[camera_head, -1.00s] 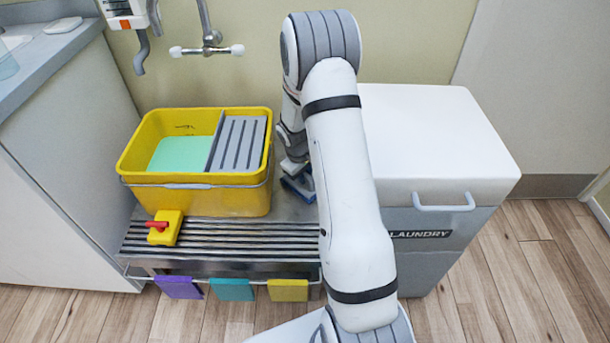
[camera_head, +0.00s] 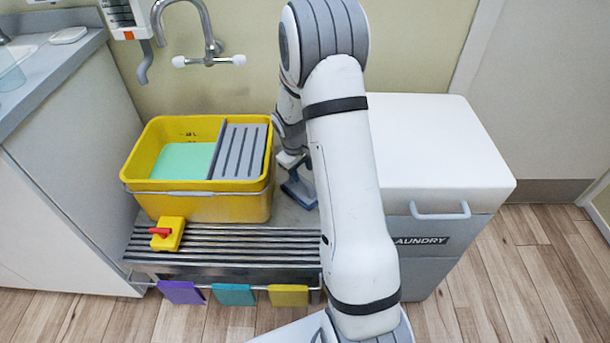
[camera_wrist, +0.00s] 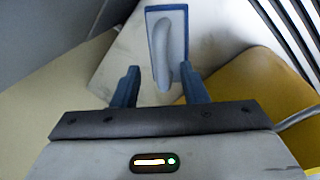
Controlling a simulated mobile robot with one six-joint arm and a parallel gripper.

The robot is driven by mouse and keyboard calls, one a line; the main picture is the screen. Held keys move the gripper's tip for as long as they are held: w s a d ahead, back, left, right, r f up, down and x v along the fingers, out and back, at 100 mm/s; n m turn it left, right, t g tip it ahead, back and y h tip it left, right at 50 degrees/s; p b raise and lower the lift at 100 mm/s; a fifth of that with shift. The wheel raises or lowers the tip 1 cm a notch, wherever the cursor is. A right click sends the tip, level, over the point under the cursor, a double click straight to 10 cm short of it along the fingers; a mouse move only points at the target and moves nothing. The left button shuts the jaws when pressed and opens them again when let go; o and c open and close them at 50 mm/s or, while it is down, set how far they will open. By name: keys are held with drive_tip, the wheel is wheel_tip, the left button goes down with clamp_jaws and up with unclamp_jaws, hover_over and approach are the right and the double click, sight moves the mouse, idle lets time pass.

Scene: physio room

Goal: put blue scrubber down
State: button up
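The blue scrubber is a flat blue-rimmed pad with a pale grey handle. It shows in the wrist view (camera_wrist: 178,30) beyond my fingertips, on a pale surface. In the head view my gripper is mostly hidden behind my arm.
The yellow bucket (camera_head: 205,207) with green liquid and a grey wringer stands close on the left. A yellow block with a red part (camera_head: 168,234) lies in front of it. A white-topped laundry bin (camera_head: 440,150) stands on the right. A wall tap (camera_head: 210,50) is behind.

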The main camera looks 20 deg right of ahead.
drive_tip(key=s+a+r+m+p, duration=0.1)
drive_tip(key=s+a+r, duration=0.2)
drive_tip(key=s+r, duration=0.35)
drive_tip(key=s+a+r+m, duration=0.1)
drive_tip(key=s+a+r, duration=0.25)
drive_tip(key=r, duration=0.65)
drive_tip(key=s+a+r+m+y, duration=0.1)
drive_tip(key=s+a+r, duration=0.1)
drive_tip(key=s, duration=0.6)
drive_tip(key=s+a+r+m+y, duration=0.1)
drive_tip(key=s+r, duration=0.2)
drive_tip(key=s, duration=0.4)
drive_tip(key=shift+s+a, duration=0.4)
